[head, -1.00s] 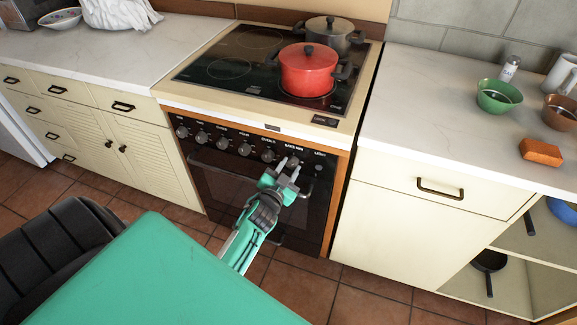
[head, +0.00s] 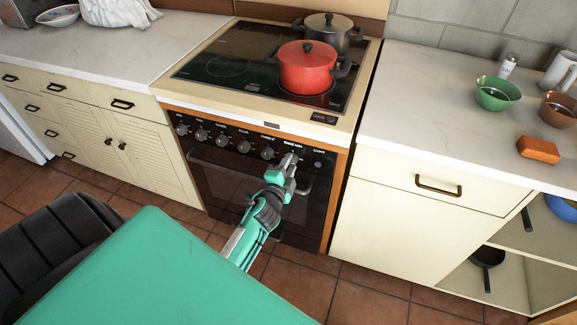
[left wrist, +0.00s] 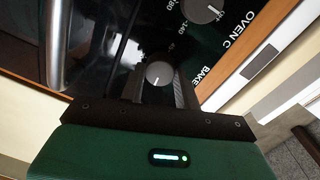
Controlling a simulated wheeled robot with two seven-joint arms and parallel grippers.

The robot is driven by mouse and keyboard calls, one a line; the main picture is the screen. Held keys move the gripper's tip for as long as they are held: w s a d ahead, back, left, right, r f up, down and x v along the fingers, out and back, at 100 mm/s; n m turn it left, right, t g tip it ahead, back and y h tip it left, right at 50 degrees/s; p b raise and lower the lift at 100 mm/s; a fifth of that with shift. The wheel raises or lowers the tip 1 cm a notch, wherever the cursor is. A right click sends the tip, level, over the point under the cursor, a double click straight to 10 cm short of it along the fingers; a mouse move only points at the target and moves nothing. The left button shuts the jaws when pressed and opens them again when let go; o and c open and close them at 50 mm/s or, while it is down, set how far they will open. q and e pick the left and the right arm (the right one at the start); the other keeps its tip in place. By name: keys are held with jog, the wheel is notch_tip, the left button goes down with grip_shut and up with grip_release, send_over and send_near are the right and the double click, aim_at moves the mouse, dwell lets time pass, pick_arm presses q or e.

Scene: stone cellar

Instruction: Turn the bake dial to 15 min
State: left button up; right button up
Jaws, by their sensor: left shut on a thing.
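The bake dial (left wrist: 159,74) is a small round knob with a pale face on the black oven panel, with "BAKE" lettering beside it in the left wrist view. A short white pointer mark shows on its face; the minutes around it are too small or covered to read. My left gripper (head: 290,160) reaches the panel under the "BAKE MIN" label and hides most of the dial in the head view. In the left wrist view its two fingers (left wrist: 160,82) lie on either side of the dial, shut on it. My right gripper is not in view.
The oven dial (left wrist: 203,8) sits beside the bake dial, with more knobs (head: 201,134) along the panel. The oven door handle (head: 215,163) runs below. A red pot (head: 307,72) and a dark pot stand on the hob. Counters flank the stove.

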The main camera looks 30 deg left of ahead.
pick_arm(q)
jog(key=shift+m, duration=0.3)
dwell(0.4)
jog(key=o, duration=1)
jog(key=shift+c, duration=0.2)
